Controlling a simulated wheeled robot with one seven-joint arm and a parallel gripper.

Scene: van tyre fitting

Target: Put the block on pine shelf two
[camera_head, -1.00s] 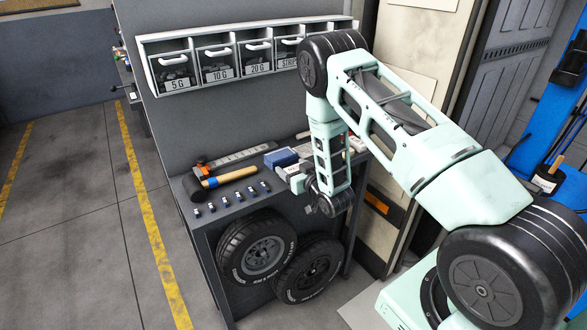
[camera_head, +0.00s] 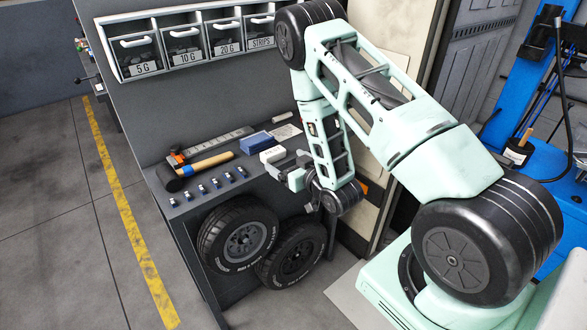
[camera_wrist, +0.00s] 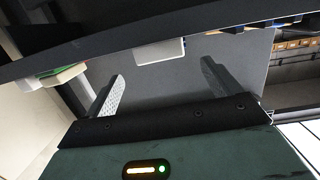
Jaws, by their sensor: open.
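A blue box (camera_head: 257,143) and a small white box (camera_head: 272,154) lie side by side on the grey workbench; I cannot tell which is the block. My gripper (camera_head: 282,173) is at the bench's front edge, just in front of the white box, fingers apart and empty. In the wrist view a pale box (camera_wrist: 160,51) lies beyond and between my open fingertips (camera_wrist: 163,70), apart from them. I cannot make out a pine shelf two.
A mallet (camera_head: 205,163) and several small blue-and-silver pieces (camera_head: 214,184) lie left on the bench. Labelled bins (camera_head: 186,46) hang above. Two tyres (camera_head: 240,235) stand below. Floor at left is clear.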

